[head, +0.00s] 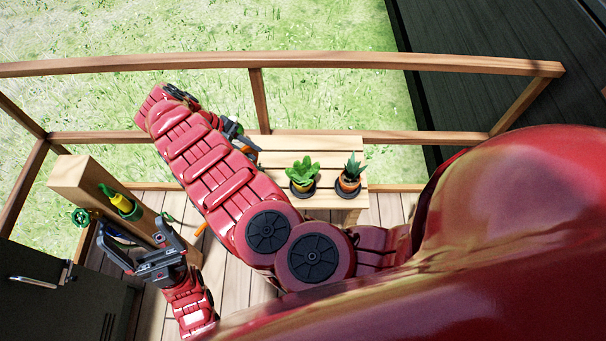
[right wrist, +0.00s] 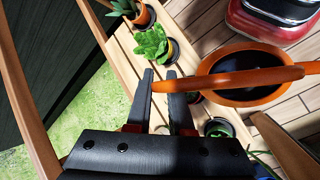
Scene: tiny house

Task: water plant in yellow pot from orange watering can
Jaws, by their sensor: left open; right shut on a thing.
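A leafy green plant in a yellowish pot (head: 302,185) stands on the slatted table in the head view; its leaves (right wrist: 152,42) also show in the right wrist view. The orange watering can (right wrist: 249,97) shows in the right wrist view, beside the table and above the deck. My right gripper (right wrist: 159,80) is shut on its long orange handle bar (right wrist: 240,79). In the head view my right arm hides most of the can and gripper. My left gripper (head: 135,230) is open and empty near the wooden post.
A spiky plant in an orange pot (head: 350,182) stands right of the leafy one on the slatted table (head: 325,147). A wooden post (head: 85,180) with green and yellow items is at left. A wooden railing (head: 300,62) runs behind. A dark cabinet (head: 35,285) is lower left.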

